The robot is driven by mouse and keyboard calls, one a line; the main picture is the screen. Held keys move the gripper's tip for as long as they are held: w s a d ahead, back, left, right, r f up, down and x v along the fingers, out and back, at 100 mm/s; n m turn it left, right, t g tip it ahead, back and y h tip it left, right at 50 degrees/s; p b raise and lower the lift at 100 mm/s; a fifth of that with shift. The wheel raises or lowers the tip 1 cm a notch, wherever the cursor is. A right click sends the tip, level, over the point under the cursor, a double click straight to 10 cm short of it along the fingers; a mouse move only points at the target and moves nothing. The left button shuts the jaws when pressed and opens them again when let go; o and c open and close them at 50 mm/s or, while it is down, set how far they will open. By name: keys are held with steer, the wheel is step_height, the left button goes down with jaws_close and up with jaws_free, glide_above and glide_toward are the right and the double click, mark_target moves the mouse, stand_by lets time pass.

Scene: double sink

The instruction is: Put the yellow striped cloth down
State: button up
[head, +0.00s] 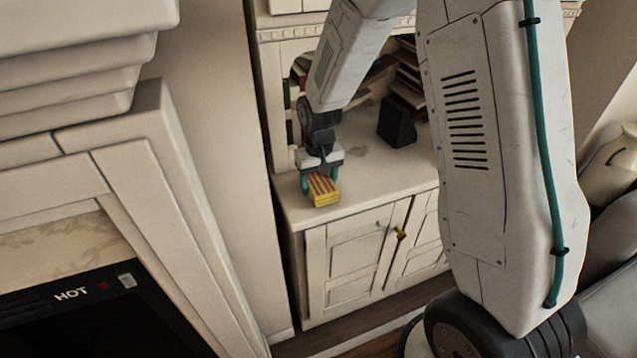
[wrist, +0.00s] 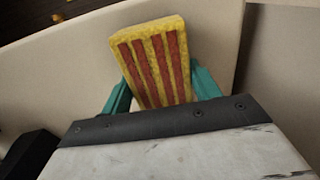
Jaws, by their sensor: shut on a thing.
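The yellow striped cloth (head: 324,191) is a thick yellow block shape with dark red stripes. My gripper (head: 320,186) is shut on it, with a teal finger on each side. In the head view it is at the left front part of the cabinet top (head: 362,187). In the wrist view the cloth (wrist: 154,62) sticks out beyond the fingers (wrist: 158,92), over the pale top. I cannot tell whether the cloth touches the surface. Its rear end is hidden by my gripper.
A dark box-like object (head: 397,123) stands further back on the cabinet top, with books (head: 408,75) on the shelves behind. The cabinet's front edge is close to the cloth. A fireplace-like surround (head: 150,190) is at left. The top right of the cloth is clear.

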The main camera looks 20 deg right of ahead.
mark_target(319, 180)
steer(key=shift+f, duration=0.2)
steer(key=shift+f, duration=0.1)
steer(key=o, duration=0.9)
steer(key=shift+f, duration=0.1)
step_height(319, 180, up, 12)
steer(key=s+d+r, duration=0.2)
steer(key=s+r, duration=0.9)
steer(key=s, duration=0.1)
steer(key=shift+t, duration=0.6)
steer(key=s+r, duration=0.1)
steer(key=s, duration=0.5)
steer(key=s+r, duration=0.1)
steer(key=s, duration=0.5)
steer(key=s+d+r, duration=0.1)
steer(key=s, duration=0.5)
steer(key=shift+r, duration=0.3)
